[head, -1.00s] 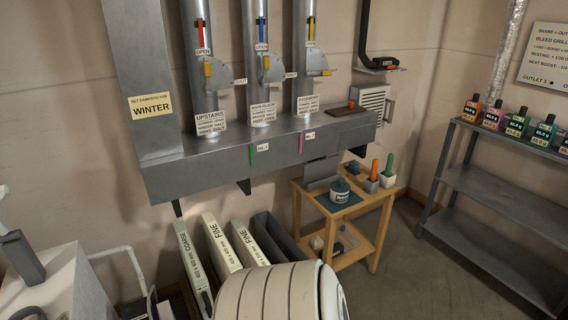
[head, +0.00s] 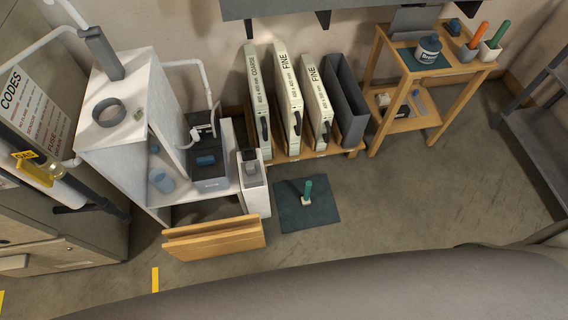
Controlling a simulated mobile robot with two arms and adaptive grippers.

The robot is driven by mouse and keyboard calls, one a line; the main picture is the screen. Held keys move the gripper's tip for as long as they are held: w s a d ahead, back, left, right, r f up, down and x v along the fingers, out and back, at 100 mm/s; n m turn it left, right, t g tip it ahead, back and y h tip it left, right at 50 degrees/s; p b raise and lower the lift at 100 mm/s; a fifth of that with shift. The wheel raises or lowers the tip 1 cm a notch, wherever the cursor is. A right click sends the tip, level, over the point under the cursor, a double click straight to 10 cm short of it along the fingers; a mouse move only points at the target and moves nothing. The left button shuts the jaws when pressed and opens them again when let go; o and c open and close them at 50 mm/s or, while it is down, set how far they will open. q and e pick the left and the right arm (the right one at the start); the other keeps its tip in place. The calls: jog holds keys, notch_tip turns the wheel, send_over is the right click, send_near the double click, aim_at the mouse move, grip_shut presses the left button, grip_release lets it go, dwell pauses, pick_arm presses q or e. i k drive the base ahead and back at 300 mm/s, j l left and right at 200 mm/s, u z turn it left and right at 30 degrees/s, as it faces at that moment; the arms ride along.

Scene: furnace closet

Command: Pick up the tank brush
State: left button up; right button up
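No label marks the tank brush. Neither of my grippers shows in the head view.
The wooden table (head: 390,52) also holds a labelled jar (head: 428,52). Several upright filters stand on a low rack. A white cabinet (head: 117,98), a dark tank (head: 208,165) and a wooden panel (head: 214,240) are at left. Floor right of the mat is clear.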

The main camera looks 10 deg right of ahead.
aim_at(306, 200)
jog(key=z, duration=0.65)
jog(key=i+l, duration=0.2)
jog(key=l, duration=0.2)
jog(key=i+l+u, duration=0.15)
jog(key=l, duration=0.2)
jog(key=i+l+u, duration=0.15)
jog(key=l, duration=0.2)
jog(key=i+l+u, duration=0.1)
jog(key=l, duration=0.25)
jog(key=i+l+u, duration=0.15)
jog(key=l, duration=0.2)
